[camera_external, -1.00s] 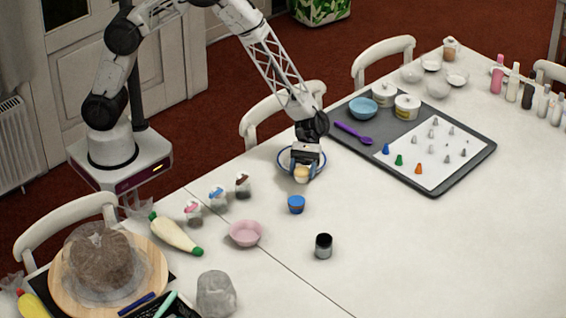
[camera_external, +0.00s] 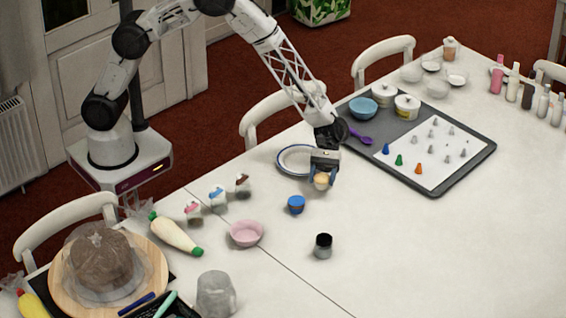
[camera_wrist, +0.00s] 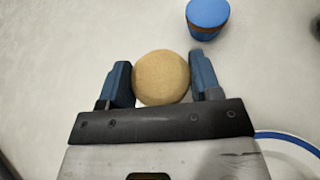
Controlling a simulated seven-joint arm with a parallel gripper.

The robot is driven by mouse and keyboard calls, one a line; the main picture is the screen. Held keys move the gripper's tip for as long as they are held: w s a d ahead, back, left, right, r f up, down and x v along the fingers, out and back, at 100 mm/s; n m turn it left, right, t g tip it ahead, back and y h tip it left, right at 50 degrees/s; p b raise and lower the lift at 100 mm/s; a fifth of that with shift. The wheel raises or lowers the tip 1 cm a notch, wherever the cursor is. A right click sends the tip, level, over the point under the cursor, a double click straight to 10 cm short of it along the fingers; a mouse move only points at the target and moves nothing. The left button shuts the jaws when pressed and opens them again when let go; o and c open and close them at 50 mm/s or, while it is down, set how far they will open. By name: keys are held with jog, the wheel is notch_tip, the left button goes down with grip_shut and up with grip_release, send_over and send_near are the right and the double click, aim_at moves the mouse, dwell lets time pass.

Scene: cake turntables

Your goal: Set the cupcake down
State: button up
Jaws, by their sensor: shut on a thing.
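The cupcake (camera_external: 321,181) has a pale tan rounded top. My gripper (camera_external: 322,179) is shut on it, with one blue finger on each side. The cupcake also shows in the wrist view (camera_wrist: 161,78) between the fingers. It is over the white table, just right of the blue-rimmed white plate (camera_external: 290,162). I cannot tell whether its underside touches the table, as its base is hidden.
A small blue cup (camera_external: 296,204) stands to the left and nearer the camera; the wrist view shows it too (camera_wrist: 207,15). A dark jar (camera_external: 323,246) and a pink bowl (camera_external: 246,233) stand nearer the front. The grey tray (camera_external: 440,185) lies to the right. Table right of the gripper is bare.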

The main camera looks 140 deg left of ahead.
aim_at(322, 185)
jog(key=shift+f, duration=1.65)
jog(key=o, duration=0.9)
jog(key=shift+f, duration=0.1)
jog(key=v, duration=1.2)
